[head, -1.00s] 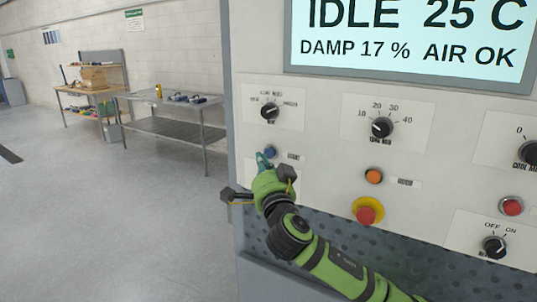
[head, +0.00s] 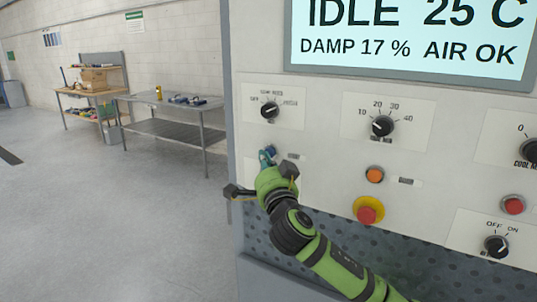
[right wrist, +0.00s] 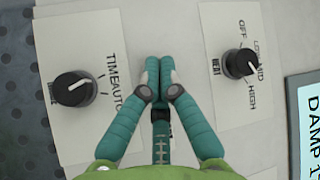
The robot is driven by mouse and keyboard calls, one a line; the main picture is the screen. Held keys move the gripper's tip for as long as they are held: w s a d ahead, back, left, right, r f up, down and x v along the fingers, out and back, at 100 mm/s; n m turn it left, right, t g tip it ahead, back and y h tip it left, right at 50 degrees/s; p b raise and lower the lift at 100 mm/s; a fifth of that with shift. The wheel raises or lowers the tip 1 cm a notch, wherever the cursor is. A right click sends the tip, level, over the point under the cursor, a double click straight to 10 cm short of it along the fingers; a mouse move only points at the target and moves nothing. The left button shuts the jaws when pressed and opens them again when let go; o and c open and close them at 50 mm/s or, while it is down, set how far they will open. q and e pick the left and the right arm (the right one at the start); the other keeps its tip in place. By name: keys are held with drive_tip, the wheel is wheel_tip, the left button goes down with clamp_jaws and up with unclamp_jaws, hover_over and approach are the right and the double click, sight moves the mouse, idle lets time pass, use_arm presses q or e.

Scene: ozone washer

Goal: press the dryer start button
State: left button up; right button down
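A small blue button (head: 272,149) sits on the left part of the light panel, below the heat knob, with a small label (head: 293,156) to its right. The label's print is too blurred to read. My right gripper (head: 266,156) is at the button, and its teal fingertips partly cover it. I cannot tell if they touch it or if it is pushed in. In the right wrist view the two fingers of this gripper (right wrist: 159,72) are together, with nothing between them, and they hide the button. My left gripper is not in view.
The heat knob (head: 270,111) is above the button. A TIME/AUTO knob (right wrist: 73,89) is close by in the right wrist view. An orange button (head: 374,175) and a red stop button on yellow (head: 368,211) are to the right. The display (head: 410,38) reads IDLE.

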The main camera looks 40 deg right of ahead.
drive_tip(key=shift+w+d, duration=0.1)
drive_tip(key=shift+d, duration=0.2)
idle(0.4)
drive_tip(key=shift+s+a+b, duration=0.3)
drive_tip(key=shift+s+a, duration=0.05)
drive_tip(key=shift+a, duration=0.45)
drive_tip(key=a, duration=0.1)
drive_tip(key=s+a, duration=0.1)
drive_tip(key=a, duration=0.1)
drive_tip(key=s+a, duration=0.1)
drive_tip(key=shift+a, duration=0.3)
idle(0.9)
